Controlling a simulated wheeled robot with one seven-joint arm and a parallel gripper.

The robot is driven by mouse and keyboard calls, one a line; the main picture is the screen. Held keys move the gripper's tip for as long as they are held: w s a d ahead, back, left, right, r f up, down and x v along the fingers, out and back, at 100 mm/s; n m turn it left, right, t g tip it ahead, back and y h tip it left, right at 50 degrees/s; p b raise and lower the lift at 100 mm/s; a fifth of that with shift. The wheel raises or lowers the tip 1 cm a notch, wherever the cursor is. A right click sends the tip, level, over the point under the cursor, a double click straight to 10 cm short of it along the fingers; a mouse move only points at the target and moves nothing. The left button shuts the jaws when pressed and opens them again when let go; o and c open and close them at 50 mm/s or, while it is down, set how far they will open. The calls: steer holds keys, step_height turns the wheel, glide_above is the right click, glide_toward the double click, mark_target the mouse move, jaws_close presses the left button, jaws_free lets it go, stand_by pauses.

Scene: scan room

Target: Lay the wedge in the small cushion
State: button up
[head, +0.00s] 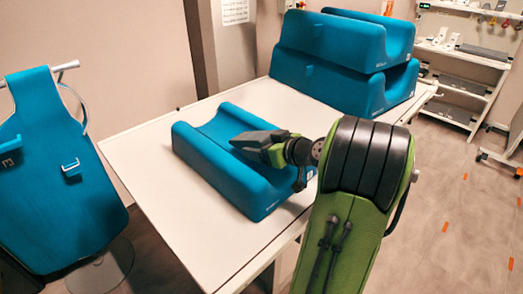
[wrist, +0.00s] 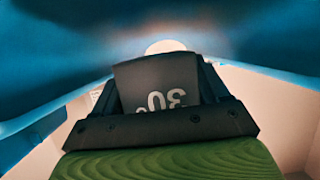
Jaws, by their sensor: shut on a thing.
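The small cushion (head: 198,158) is blue with a long trough and lies on the white table. The wedge (head: 258,138) is dark grey and sits over the cushion's trough, toward its right wall. In the wrist view the wedge (wrist: 155,82) shows its "30°" marking, upside down, between my jaws. My gripper (head: 279,152) is shut on the wedge's near end, reaching in from the right; it also shows in the wrist view (wrist: 160,120). Blue cushion surfaces rise around it there. I cannot tell whether the wedge touches the trough.
Two large blue cushions (head: 335,60) are stacked at the table's back right. A blue padded chair (head: 60,170) stands left of the table (head: 150,205). White shelves (head: 465,60) stand at the far right. The table's front left is clear.

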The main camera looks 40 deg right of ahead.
steer(key=shift+f+b, duration=0.3)
steer(key=shift+b, duration=0.2)
steer(key=shift+f+b, duration=0.25)
steer(key=shift+b, duration=0.1)
steer(key=o, duration=1.1)
steer(key=shift+r, duration=0.1)
steer(key=shift+r+p, duration=0.35)
steer(key=shift+p, duration=0.2)
steer(key=shift+r+p, duration=0.55)
steer(key=shift+p, duration=0.15)
steer(key=v, duration=0.6)
steer(key=p+v, duration=0.1)
steer(key=v, duration=0.4)
steer(key=shift+s+f, duration=0.1)
steer(key=shift+s, duration=0.35)
